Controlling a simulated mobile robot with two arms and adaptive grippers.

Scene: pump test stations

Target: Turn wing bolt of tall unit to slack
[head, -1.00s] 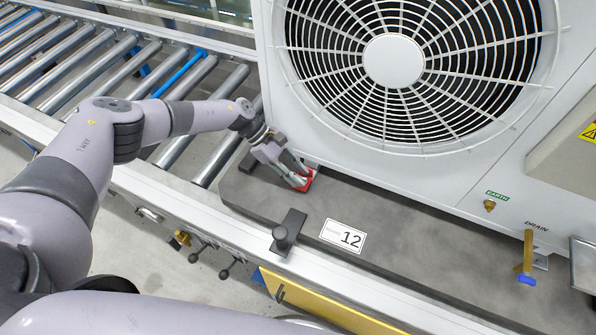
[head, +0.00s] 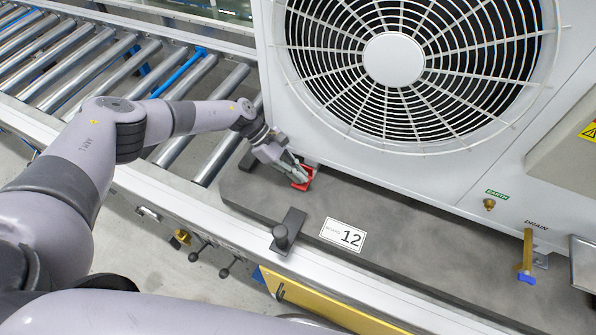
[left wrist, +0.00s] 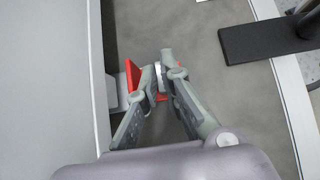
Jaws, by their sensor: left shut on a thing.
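The tall unit (head: 262,60) is a white cabinet with a large round fan grille, standing on a dark grey base plate. A red piece (head: 307,184) sits at its lower left corner; it also shows in the left wrist view (left wrist: 131,76). My left gripper (head: 297,174) is down at this red piece. In the left wrist view, its fingertips (left wrist: 159,75) are closed together on a small pale metal piece, seemingly the wing bolt (left wrist: 158,76), beside the red piece. The fingers hide most of the bolt, so its angle cannot be told. My right gripper is not in view.
A roller conveyor (head: 90,75) runs at the left. A black clamp with a round knob (head: 283,236) stands on the plate's front edge, left of a label reading 12 (head: 343,236). A brass drain pipe with a blue end (head: 527,258) is at the right.

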